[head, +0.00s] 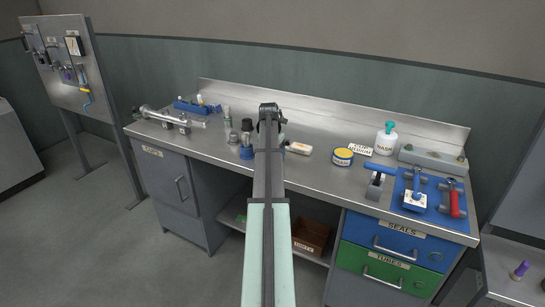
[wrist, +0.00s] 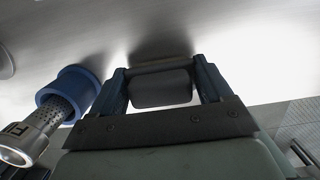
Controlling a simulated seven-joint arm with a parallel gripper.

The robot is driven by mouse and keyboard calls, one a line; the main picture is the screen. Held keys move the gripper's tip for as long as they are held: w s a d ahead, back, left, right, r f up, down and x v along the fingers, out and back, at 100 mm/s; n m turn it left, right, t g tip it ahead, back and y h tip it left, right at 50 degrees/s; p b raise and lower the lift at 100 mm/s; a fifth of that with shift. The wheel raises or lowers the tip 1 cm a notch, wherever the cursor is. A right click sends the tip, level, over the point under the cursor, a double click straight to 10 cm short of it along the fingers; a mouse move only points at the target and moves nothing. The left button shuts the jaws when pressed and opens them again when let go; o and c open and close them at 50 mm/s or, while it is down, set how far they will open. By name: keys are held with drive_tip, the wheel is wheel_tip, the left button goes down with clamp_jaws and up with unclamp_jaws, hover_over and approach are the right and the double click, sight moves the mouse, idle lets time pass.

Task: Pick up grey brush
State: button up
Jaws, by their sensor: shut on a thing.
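My gripper (head: 269,110) is over the middle of the steel bench, at the far end of my arm. In the wrist view my gripper (wrist: 163,72) has its two dark blue fingers on either side of a dark grey rounded thing (wrist: 162,90), and it is shut on it. This looks like the grey brush, but only a blunt part of it shows. In the head view my arm and gripper hide it. I cannot tell whether it touches the bench.
A perforated metal tube (wrist: 52,120) in a blue collar (wrist: 72,88) is close left of my gripper. A white bottle (head: 385,140), a yellow-and-blue tin (head: 343,156) and a blue tool mat (head: 437,207) are to the right. A raised back edge (head: 330,105) runs behind the bench.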

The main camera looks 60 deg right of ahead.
wheel_tip(320, 180, up, 10)
drive_tip(key=shift+f, duration=0.2)
idle(0.3)
